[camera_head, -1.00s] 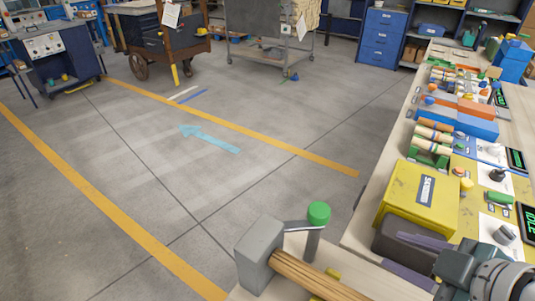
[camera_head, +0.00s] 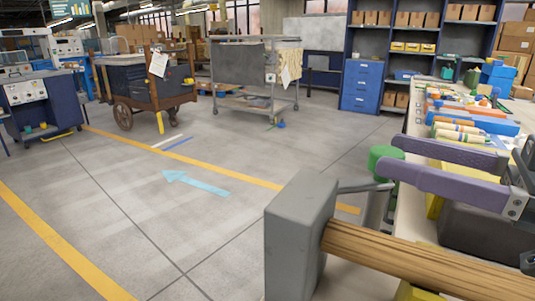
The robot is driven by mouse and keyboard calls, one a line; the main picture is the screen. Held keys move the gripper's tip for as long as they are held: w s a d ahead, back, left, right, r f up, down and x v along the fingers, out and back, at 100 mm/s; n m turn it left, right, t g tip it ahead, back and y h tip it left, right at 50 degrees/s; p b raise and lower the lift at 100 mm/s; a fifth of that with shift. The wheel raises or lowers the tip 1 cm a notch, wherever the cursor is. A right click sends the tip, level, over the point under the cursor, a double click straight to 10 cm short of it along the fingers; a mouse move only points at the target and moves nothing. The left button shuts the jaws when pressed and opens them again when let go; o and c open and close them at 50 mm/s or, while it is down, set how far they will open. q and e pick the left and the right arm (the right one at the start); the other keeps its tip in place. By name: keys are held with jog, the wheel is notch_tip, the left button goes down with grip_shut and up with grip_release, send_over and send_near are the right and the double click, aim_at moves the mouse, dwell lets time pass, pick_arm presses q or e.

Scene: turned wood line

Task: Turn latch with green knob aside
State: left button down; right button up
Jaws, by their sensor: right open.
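The latch has a thin grey metal arm (camera_head: 362,188) reaching from a grey block (camera_head: 298,235) to a round green knob (camera_head: 383,156) on a grey stem. A turned wooden bar (camera_head: 430,262) runs from the block to the lower right. My right gripper (camera_head: 386,155) comes in from the right, with two long purple-grey fingers spread apart. Its fingertips are at the knob; the nearer finger overlaps the knob's lower part in the picture. I cannot tell whether they touch it. My left gripper is out of view.
A workbench (camera_head: 410,215) with a yellow box (camera_head: 435,206) and several coloured parts runs along the right. Open grey floor lies to the left. A wooden cart (camera_head: 150,85), a grey trolley (camera_head: 255,75) and blue drawers (camera_head: 368,88) stand at the back.

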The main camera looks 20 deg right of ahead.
aim_at(378, 149)
jog(key=b+x, duration=0.1)
jog(key=x, duration=0.2)
jog(key=shift+w+a+b, duration=0.2)
jog(key=shift+w+b, duration=0.05)
jog(key=shift+b, duration=0.05)
jog(key=shift+b+x, duration=0.35)
jog(key=shift+x, duration=0.75)
jog(key=shift+c, duration=0.2)
grip_shut()
